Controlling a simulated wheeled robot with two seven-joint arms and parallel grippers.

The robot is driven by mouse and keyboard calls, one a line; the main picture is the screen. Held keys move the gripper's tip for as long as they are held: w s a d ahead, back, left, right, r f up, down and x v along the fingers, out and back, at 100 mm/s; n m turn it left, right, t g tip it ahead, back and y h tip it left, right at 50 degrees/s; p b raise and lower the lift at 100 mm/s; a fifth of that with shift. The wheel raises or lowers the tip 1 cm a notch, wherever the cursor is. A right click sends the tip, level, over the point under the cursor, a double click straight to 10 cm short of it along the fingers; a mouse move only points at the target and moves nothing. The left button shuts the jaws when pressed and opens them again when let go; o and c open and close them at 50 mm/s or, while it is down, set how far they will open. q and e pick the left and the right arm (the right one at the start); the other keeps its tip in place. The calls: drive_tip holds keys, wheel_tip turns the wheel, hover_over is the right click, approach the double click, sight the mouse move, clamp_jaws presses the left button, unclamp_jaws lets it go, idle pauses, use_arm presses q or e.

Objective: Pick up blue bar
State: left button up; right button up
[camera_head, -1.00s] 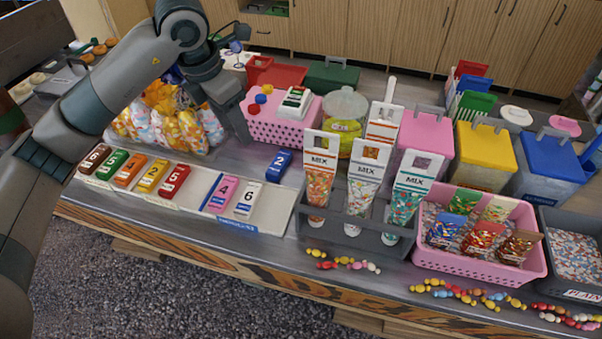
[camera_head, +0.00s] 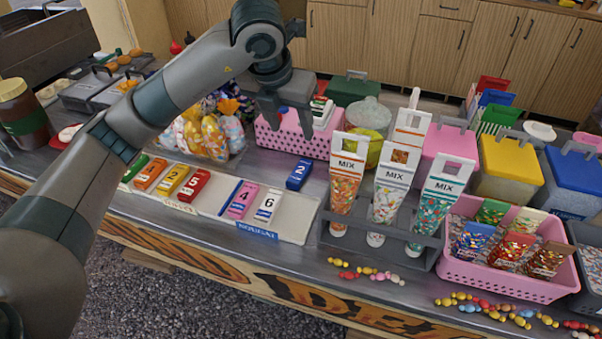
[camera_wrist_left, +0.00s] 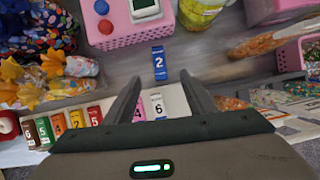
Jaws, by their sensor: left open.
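The blue bar (camera_head: 299,175), marked with a white 2, lies alone on the grey counter behind the tray of numbered bars. It also shows in the left wrist view (camera_wrist_left: 159,63), just beyond the fingertips and roughly centred between them. My left gripper (camera_head: 288,122) is open and empty, above and behind the bar in the head view, in front of the pink basket. The gripper's two fingers also show in the left wrist view (camera_wrist_left: 159,82), pointing towards the bar without touching it. My right gripper is not in view.
The bar tray (camera_head: 297,232) holds several numbered bars, with white bar 6 (camera_head: 268,205) nearest. The pink basket (camera_head: 285,143) stands behind the blue bar. A grey rack (camera_head: 330,238) of upright mix tubes stands to its right. Bagged sweets (camera_head: 214,138) lie to the left.

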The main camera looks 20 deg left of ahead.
use_arm(q)
drive_tip(key=p, duration=0.3)
hover_over(300, 171)
drive_tip(key=s, duration=0.1)
wheel_tip(300, 171, down, 11)
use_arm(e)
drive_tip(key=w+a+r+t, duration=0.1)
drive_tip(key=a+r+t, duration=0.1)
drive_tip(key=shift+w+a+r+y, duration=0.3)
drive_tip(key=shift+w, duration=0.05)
use_arm(q)
drive_tip(key=shift+f, duration=0.1)
drive_tip(key=shift+s+f, duration=0.1)
drive_tip(key=shift+f, duration=0.1)
drive_tip(key=f, duration=0.1)
drive_tip(key=f+p, duration=0.1)
drive_tip(key=f, duration=0.2)
drive_tip(key=shift+w+a+f+p, duration=0.1)
drive_tip(key=shift+w+f+p, duration=0.2)
drive_tip(key=shift+w+f, duration=0.1)
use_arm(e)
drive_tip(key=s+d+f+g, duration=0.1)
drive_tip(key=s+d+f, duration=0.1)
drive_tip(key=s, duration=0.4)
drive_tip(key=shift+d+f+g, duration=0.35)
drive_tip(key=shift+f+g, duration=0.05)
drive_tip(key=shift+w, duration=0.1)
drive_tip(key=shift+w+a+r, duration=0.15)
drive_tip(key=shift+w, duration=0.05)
